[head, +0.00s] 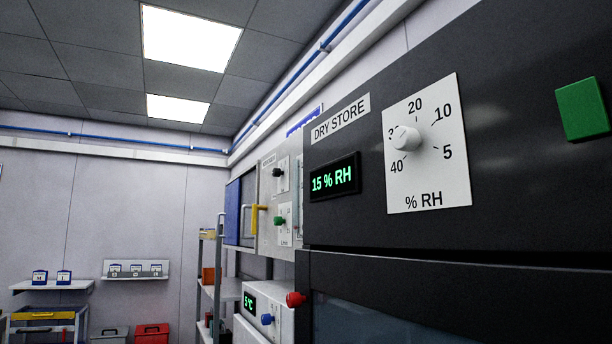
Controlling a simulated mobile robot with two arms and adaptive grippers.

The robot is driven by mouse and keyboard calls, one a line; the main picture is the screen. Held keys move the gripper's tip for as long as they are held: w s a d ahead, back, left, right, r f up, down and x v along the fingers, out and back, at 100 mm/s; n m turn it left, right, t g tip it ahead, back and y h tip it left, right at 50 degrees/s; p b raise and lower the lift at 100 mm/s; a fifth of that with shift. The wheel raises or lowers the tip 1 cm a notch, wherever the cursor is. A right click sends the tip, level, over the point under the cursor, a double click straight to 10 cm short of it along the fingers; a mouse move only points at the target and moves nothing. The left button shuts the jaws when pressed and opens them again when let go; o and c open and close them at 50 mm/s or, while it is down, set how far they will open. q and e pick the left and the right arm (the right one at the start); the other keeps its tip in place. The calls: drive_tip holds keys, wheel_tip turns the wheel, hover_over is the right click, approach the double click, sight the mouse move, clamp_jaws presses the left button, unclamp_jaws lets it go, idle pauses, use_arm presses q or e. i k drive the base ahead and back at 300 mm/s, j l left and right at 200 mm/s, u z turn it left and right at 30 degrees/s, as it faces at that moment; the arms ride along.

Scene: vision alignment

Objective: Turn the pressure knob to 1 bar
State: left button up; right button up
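No knob in the head view can be read as a pressure knob in bar. A grey panel (268,235) beyond the near black cabinet carries a black knob (277,172) on a small white dial plate and a green knob (280,220) on another plate. Their scales are too small to read surely; the lower one seems to say L/min. The large white knob (406,138) on the near cabinet sits on a dial plate (425,185) marked % RH. Neither of my grippers is in view.
The black DRY STORE cabinet (480,235) fills the right side, with a display (334,178) reading 15 % RH and a green block (582,109). Below are a red knob (296,299) and a blue knob (267,319). A shelf rack (213,240) and yellow handle (256,220) are farther back.

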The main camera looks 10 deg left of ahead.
sight(277, 172)
drive_tip(key=i+j+z, duration=0.25)
drive_tip(key=j+z, duration=0.25)
drive_tip(key=j, duration=0.2)
drive_tip(key=j+z, duration=0.25)
drive_tip(key=j, duration=0.15)
